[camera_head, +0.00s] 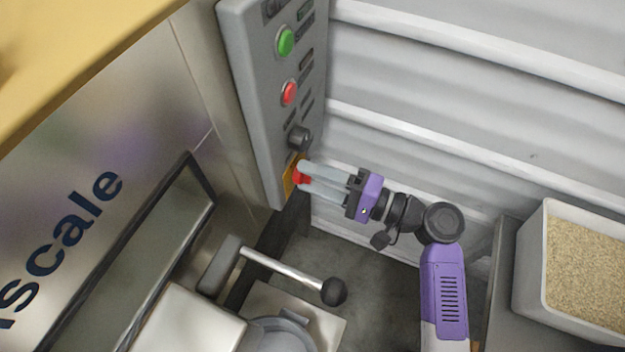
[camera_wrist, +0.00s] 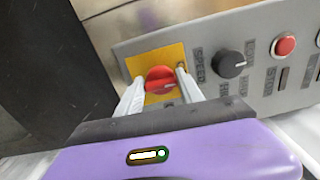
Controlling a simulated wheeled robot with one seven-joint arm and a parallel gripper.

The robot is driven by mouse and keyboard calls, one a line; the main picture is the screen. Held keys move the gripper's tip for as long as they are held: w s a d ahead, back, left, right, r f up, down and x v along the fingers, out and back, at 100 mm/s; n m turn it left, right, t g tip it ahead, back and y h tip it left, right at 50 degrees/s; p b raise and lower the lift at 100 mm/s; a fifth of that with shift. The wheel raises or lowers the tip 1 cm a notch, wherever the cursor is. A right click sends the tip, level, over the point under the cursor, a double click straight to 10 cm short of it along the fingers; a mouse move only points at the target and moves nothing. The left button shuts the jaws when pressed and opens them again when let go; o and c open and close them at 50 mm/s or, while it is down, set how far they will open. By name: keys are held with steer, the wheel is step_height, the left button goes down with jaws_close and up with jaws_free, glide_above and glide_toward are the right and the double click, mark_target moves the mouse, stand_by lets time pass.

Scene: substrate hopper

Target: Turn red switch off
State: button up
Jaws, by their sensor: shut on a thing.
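The red switch (camera_wrist: 160,78) is a rotary knob on a yellow plate (camera_wrist: 158,62) at the end of a grey control panel (camera_head: 262,95). In the head view the red switch (camera_head: 301,176) shows only partly, between the fingertips. My gripper (camera_head: 304,178) reaches in from the right, with its fingers on either side of the knob. In the wrist view the fingers of my gripper (camera_wrist: 158,84) flank the red switch. My gripper is shut on the red switch. The side of the knob behind the fingers is hidden.
A black knob (camera_head: 299,138), a red button (camera_head: 289,93) and a green button (camera_head: 285,42) sit on the same panel. A lever with a black ball (camera_head: 333,291) stands below. A bin of grain-like substrate (camera_head: 575,270) is at the right. A ribbed wall lies behind.

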steer(key=shift+f+n, duration=0.1)
steer(key=shift+n, duration=0.3)
steer(key=o, duration=1.4)
steer(key=shift+d, duration=0.15)
steer(key=v, duration=0.7)
steer(key=shift+s+d, duration=0.15)
steer(key=shift+d, duration=0.15)
